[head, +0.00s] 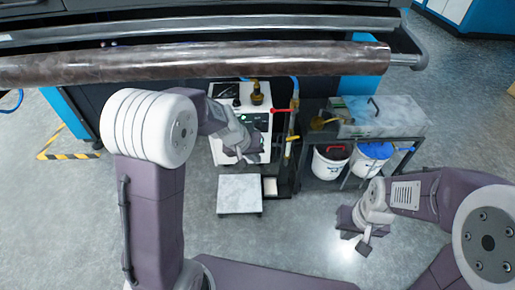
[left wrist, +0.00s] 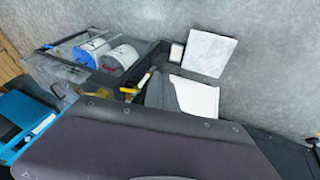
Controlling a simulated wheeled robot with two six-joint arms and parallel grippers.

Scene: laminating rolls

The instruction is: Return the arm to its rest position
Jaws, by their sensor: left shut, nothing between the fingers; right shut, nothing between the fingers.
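My left arm reaches up and forward in the head view and bends down at its end. The left gripper (head: 246,153) is shut and empty, in front of the white cabinet (head: 219,121) beneath the long roll. My right arm comes in from the right edge. Its gripper (head: 362,243) is shut and empty, low over the floor in front of the cart. Neither gripper appears to touch anything. In the left wrist view a large dark purple surface covers the lower part, and I cannot see the fingertips there.
A long brown marbled roll (head: 200,64) spans the machine at the top. A wheeled cart (head: 405,139) holds a clear box (head: 385,112), with two white buckets (head: 331,164) (head: 370,161) below. A grey-topped low platform (head: 239,193) stands on the floor.

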